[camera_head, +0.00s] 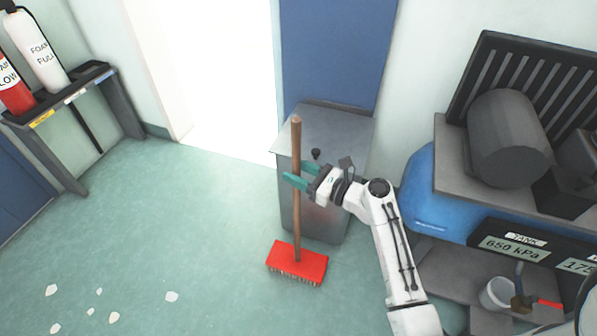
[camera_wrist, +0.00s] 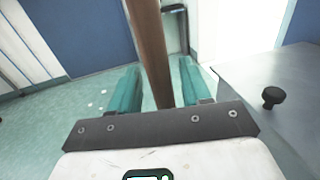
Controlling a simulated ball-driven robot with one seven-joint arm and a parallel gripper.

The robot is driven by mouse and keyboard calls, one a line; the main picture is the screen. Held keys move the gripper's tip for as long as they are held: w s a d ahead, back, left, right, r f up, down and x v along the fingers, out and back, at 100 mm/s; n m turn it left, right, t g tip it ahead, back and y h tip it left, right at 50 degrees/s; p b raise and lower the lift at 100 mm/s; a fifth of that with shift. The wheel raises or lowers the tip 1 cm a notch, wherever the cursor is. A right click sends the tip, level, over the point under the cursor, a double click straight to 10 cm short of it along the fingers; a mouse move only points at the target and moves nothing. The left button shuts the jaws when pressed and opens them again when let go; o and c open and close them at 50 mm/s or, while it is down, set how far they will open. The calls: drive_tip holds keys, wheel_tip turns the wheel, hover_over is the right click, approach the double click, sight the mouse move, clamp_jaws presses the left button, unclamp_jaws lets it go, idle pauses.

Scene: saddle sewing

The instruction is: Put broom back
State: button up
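The broom (camera_head: 297,215) stands upright in the head view, with a brown wooden handle and a red head (camera_head: 297,262) whose bristles touch the floor. It stands in front of a grey metal cabinet (camera_head: 335,135). My gripper (camera_head: 298,174) is at the upper half of the handle. In the wrist view the handle (camera_wrist: 149,45) passes between my two teal fingers (camera_wrist: 160,85), with a gap showing on each side. The fingers are open around the handle and not closed on it. The broom head is hidden in the wrist view.
A blue tank (camera_head: 425,205) with a grey machine (camera_head: 508,140) stands right of my arm. A white bucket (camera_head: 496,294) sits low at the right. A stand with fire extinguishers (camera_head: 38,50) is at the left. White scraps (camera_head: 113,317) lie on the open floor.

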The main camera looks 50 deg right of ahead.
drive_tip(key=shift+o, duration=0.5)
drive_tip(key=shift+r, duration=0.15)
drive_tip(key=s+d+p, duration=0.2)
drive_tip(key=s, duration=0.9)
drive_tip(key=s+a+f+n+g+y, duration=0.2)
drive_tip(key=a+f+n+g, duration=0.25)
drive_tip(key=a+n, duration=0.4)
drive_tip(key=s+a+f+n+g+y, duration=0.1)
drive_tip(key=s+a+f+n+g, duration=0.25)
drive_tip(key=a+n+g, duration=0.4)
drive_tip(key=s+a+r+n+g+h, duration=0.1)
drive_tip(key=s+n+g+h, duration=0.3)
drive_tip(key=s+n, duration=0.6)
drive_tip(key=n+h, duration=0.2)
drive_tip(key=n, duration=0.5)
drive_tip(key=shift+r+n+g, duration=0.35)
drive_tip(key=shift+n+g, duration=0.05)
drive_tip(key=shift+c, duration=0.4)
